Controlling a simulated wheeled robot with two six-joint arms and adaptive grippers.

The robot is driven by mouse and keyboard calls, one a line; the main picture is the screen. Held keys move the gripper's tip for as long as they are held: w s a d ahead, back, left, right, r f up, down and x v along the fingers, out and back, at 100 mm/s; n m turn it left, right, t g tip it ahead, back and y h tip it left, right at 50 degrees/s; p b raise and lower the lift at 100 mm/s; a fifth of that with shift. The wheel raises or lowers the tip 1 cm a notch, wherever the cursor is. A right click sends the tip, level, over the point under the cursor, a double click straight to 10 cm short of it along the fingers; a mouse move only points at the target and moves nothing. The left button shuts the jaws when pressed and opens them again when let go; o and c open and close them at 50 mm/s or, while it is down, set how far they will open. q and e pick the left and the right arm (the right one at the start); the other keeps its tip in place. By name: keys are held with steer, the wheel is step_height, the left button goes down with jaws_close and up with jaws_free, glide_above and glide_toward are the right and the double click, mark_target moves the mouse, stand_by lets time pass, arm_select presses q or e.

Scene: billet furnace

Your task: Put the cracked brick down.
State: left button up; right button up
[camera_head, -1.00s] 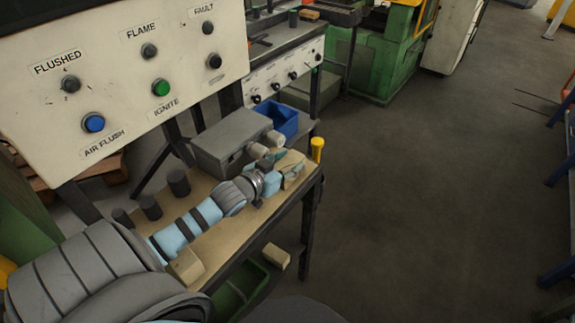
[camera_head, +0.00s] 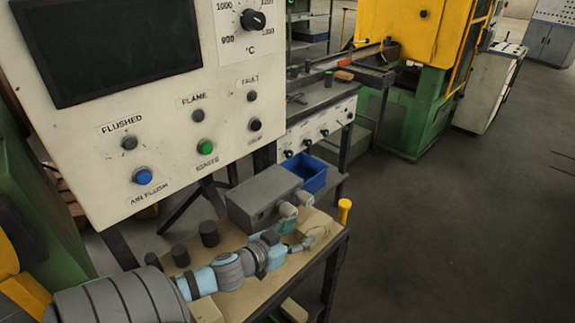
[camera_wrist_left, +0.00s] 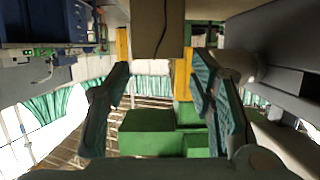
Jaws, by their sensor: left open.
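The cracked brick (camera_head: 316,222) is a tan block resting on the workbench (camera_head: 262,281) near its far right end. It also shows at the top of the left wrist view (camera_wrist_left: 157,28), with a dark jagged crack down its face. My left gripper (camera_head: 301,241) is on the near side of the brick. In the wrist view its teal-padded fingers (camera_wrist_left: 164,85) are spread wide, with the brick beyond their tips and a gap on both sides. The gripper is empty. My right gripper is in neither view.
A grey box (camera_head: 262,197) with round fittings stands behind the gripper, close by. A yellow-topped post (camera_head: 344,210) is at the bench corner. Dark cylinders (camera_head: 209,233) and another tan brick (camera_head: 207,311) are nearer along the bench. Open floor lies to the right.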

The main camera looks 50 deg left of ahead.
arm_select(q)
steer(key=shift+p+v, duration=0.55)
steer(key=shift+v, duration=1.75)
